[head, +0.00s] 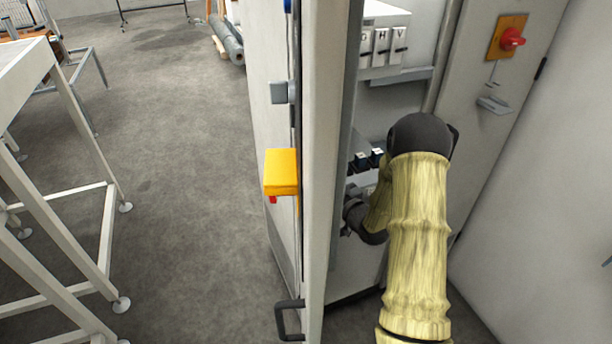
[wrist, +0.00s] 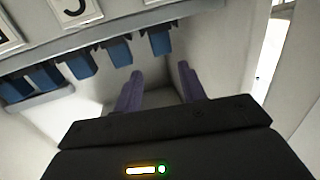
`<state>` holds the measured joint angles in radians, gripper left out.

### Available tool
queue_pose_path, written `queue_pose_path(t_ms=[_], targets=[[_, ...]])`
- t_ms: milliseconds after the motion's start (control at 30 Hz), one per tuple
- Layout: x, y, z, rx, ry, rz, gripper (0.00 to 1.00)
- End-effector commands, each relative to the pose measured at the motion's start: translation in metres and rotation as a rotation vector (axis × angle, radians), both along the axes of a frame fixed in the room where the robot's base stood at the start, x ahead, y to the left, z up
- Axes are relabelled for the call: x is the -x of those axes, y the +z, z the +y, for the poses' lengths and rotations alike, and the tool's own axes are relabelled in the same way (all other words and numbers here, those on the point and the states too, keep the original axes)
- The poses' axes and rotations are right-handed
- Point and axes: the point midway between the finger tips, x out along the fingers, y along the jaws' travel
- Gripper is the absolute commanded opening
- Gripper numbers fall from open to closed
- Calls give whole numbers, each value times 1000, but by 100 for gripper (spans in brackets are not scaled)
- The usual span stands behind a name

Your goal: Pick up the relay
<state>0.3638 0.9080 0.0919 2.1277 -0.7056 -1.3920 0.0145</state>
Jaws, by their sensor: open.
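Several blue relays hang in a row from a grey strip in the wrist view. The one at the right end (wrist: 160,42) lies just beyond the gap between my fingertips. Another relay (wrist: 117,52) is to its left. In the head view, two dark blue relays (head: 377,157) show inside the cabinet, left of my arm. My gripper (wrist: 160,74) has two purple-grey fingers spread apart with nothing between them.
The open cabinet door (head: 318,130) stands close to the left of my arm. White label plates (wrist: 75,10) sit above the relay row. A red switch on an orange plate (head: 508,40) is at the upper right. A white frame table (head: 30,55) stands at far left.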

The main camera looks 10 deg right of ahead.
Motion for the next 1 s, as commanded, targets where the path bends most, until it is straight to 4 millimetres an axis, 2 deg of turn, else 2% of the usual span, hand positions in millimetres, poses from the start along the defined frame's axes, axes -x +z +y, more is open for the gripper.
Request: queue_pose_path(t_ms=[100, 200, 667, 1000], targets=[[-20, 0, 9, 0, 2, -2, 41], [-31, -2, 13, 0, 1, 0, 41], [-38, -3, 17, 0, 1, 0, 41], [-77, -10, 36, -1, 0, 0, 41]])
